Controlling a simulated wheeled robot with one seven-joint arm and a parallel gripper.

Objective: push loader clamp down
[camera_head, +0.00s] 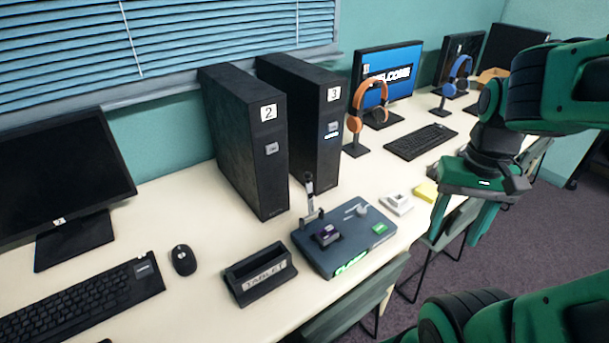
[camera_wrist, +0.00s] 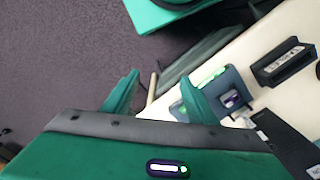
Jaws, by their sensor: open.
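The loader (camera_head: 335,262) is a flat blue-grey board on the white table, in front of tower 3. Its clamp (camera_head: 310,197) is a thin upright lever with a dark top at the board's back left. A small dark purple block (camera_head: 327,234) sits on the board by the clamp. The loader also shows in the wrist view (camera_wrist: 236,82), partly hidden behind one finger; I cannot make out the clamp there. My gripper (camera_head: 456,225) is open and empty, well right of the loader, near the table's front edge. Its spread fingers (camera_wrist: 158,95) show in the wrist view.
A chair (camera_head: 345,300) is at the front edge.

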